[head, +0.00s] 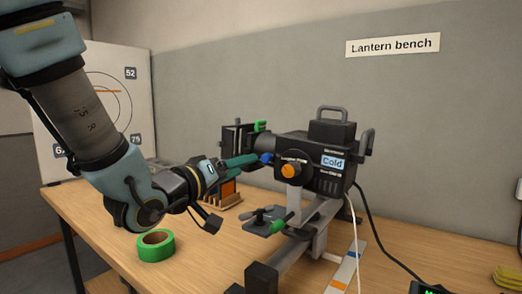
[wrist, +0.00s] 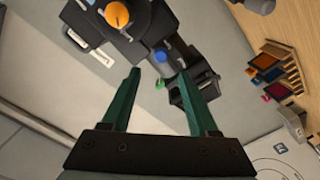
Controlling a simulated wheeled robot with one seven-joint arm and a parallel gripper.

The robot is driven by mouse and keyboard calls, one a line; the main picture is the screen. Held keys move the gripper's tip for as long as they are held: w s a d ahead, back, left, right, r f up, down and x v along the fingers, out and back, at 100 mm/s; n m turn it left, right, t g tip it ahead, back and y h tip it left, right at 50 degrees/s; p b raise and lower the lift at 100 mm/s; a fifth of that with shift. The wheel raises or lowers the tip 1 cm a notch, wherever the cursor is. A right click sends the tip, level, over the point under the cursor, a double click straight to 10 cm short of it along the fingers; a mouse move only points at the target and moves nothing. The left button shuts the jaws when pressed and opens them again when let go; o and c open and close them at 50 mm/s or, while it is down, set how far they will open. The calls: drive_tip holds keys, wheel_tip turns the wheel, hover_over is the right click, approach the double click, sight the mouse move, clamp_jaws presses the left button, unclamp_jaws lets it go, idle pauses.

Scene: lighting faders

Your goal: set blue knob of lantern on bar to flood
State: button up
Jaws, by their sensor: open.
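The lantern (head: 312,150) is a black lamp body mounted on a grey bar (head: 283,258), with a "Cold" label on its side. Its blue knob (head: 266,158) sits on the side facing me, left of an orange knob (head: 288,171). In the wrist view the blue knob (wrist: 160,57) lies beyond and between the fingertips, and the orange knob (wrist: 117,14) is above left. My gripper (head: 256,158) has green fingers pointing at the blue knob from the left. In the wrist view my gripper (wrist: 161,74) is open with nothing between its fingers. Any flood marking is too small to read.
A green tape roll (head: 155,245) lies on the wooden bench (head: 105,228). A rack of coloured filters (head: 226,192) stands behind my gripper, and a target board (head: 115,85) is at the back left. Cables (head: 375,222) hang right of the lantern.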

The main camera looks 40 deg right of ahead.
sight(263, 158)
drive_tip(key=p+x, duration=0.2)
drive_tip(key=x, duration=0.6)
drive_tip(key=shift+w+d, duration=0.15)
drive_tip(key=shift+d, duration=0.15)
clamp_jaws()
drive_tip(key=shift+w, duration=0.1)
idle(1.0)
